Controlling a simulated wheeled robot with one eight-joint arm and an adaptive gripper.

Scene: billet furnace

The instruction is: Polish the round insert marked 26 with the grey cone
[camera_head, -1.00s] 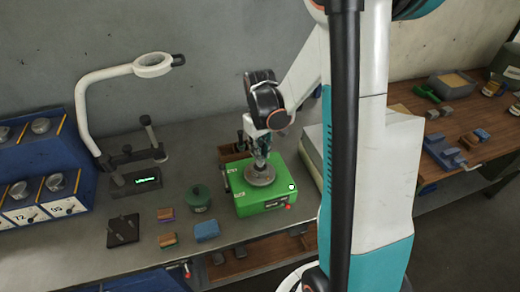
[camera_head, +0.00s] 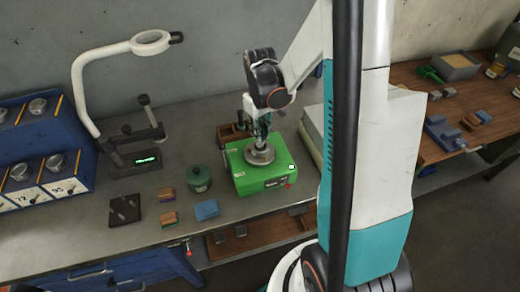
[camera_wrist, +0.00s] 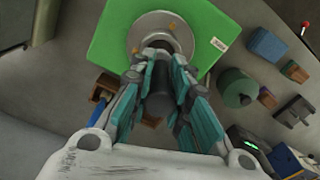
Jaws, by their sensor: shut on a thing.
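My gripper (camera_head: 261,140) points down over the green box-shaped machine (camera_head: 242,182), just above its round metal disc (camera_head: 260,156). In the wrist view my gripper (camera_wrist: 157,98) is shut on a dark grey round piece (camera_wrist: 158,88), seen end-on between the teal finger pads. The disc (camera_wrist: 160,28) shows beyond the fingertips, with small brass-coloured spots. I cannot tell whether the held piece touches the disc, or whether it is the cone. No mark 26 is legible. Round metal pieces (camera_head: 55,163) sit on the blue rack (camera_head: 85,170) at left, with labels 72 and 95.
A green round tin (camera_head: 199,181), a blue block (camera_head: 206,210), two coloured blocks (camera_head: 168,218) and a black plate with pins (camera_head: 125,211) lie left of the machine. A lamp (camera_head: 150,43) and a black stand (camera_head: 135,160) rise behind. A wooden box (camera_head: 232,135) is close behind the machine.

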